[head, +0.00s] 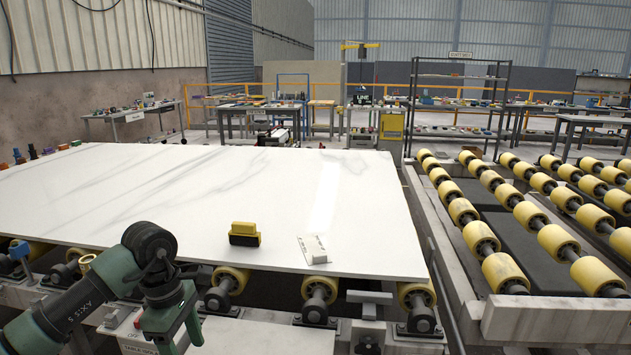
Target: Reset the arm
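A large white stone slab (130,215) with grey veins lies flat on rollers. A yellow and black block (244,234) sits on the slab near its front edge. My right arm and gripper are not in view.
Yellow rollers (480,240) on a conveyor frame stand to the right of the slab. More rollers (318,290) show under the slab's front edge. Workbenches (262,112) and a shelf rack (458,100) stand further back. Most of the slab's top is clear.

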